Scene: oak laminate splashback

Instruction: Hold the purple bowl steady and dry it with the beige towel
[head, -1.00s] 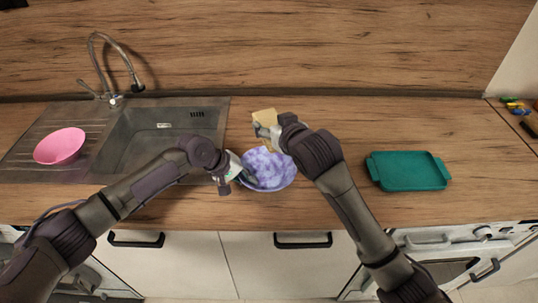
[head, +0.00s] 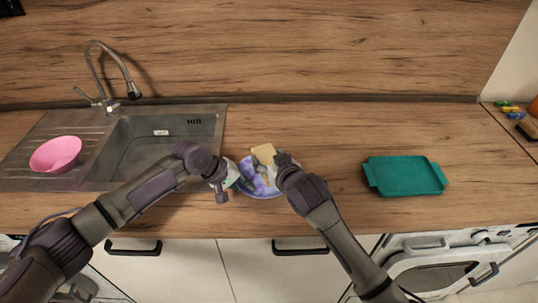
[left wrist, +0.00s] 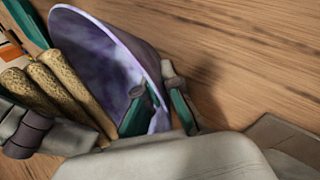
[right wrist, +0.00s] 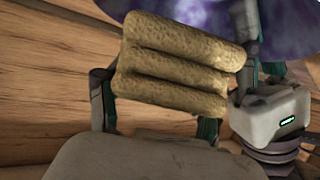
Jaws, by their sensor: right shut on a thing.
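The purple bowl (head: 252,178) with a mottled pattern sits at the counter's front, right of the sink. My left gripper (head: 232,176) is at its left side; in the left wrist view its fingers (left wrist: 160,98) are close together on either side of the bowl's rim (left wrist: 100,50), shut on it. The beige towel (head: 264,153), a folded ribbed bundle, is between the fingers of my right gripper (head: 281,160). The towel also shows in the right wrist view (right wrist: 175,65). It overlaps the bowl's far right part; whether it touches is unclear. My right arm hides part of the bowl.
A sink (head: 160,150) with a faucet (head: 110,80) is at left, with a pink bowl (head: 56,154) on its drainboard. A teal tray (head: 405,176) lies at right. Small coloured items (head: 510,109) are at the far right. Counter between bowl and tray is clear.

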